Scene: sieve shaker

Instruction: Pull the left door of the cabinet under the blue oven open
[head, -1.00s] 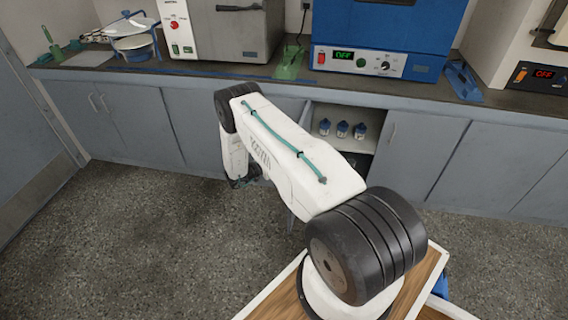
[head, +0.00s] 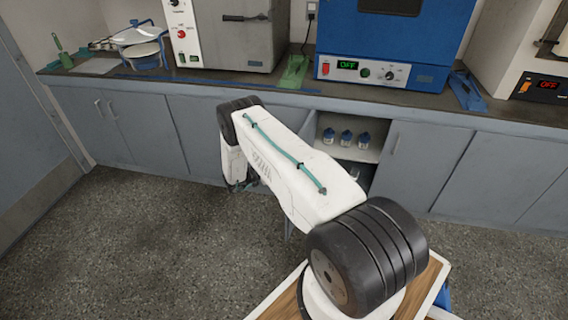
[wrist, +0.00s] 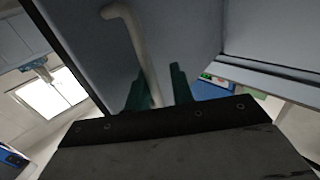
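The cabinet under the blue oven (head: 392,40) stands partly open in the head view. Its left door (head: 290,226) is swung out, mostly hidden behind my arm. The interior shelf (head: 368,154) shows several blue-capped bottles. In the wrist view, the door's grey panel (wrist: 195,35) fills the upper middle, with its pale bar handle (wrist: 132,45) running down between the green fingertips of my gripper (wrist: 160,92). The handle is close to the left finger, with a gap to the right finger; contact is unclear. In the head view the fingers are mostly hidden below the arm.
The right door (head: 402,160) is shut. More shut cabinets (head: 130,135) line the wall on the left. The counter (head: 220,82) carries a grey appliance (head: 228,35), a green item (head: 294,72) and a blue item (head: 467,90). The speckled floor (head: 150,240) is clear on the left.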

